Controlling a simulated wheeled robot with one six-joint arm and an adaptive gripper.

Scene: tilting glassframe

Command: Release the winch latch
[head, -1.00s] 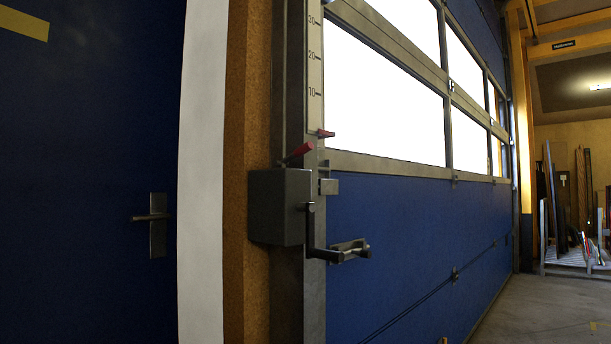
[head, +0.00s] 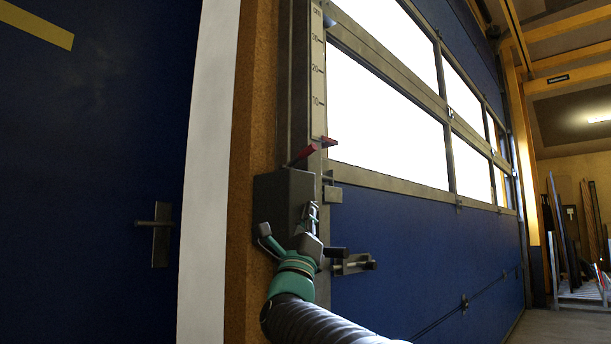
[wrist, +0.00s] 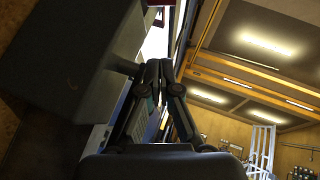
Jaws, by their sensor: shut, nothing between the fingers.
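The grey winch box (head: 278,195) is fixed to the door post, and its side fills the upper left of the wrist view (wrist: 65,50). A red-handled lever (head: 302,155) slants up from the top of the box. A dark stub (wrist: 122,64) sticks out from the box in the wrist view, close beside my fingers. The crank (head: 354,265) juts out to the right below the box. My gripper (head: 313,209) is in front of the box's right side, below the red lever. Its fingertips (wrist: 160,70) are together and empty. My gripper hides part of the box and crank.
A second red piece (head: 329,142) sits by the scale strip (head: 318,80) on the post. A metal bracket (head: 332,190) is right of the box. The blue door with a handle (head: 155,223) stands left. The large glazed door (head: 400,225) runs right.

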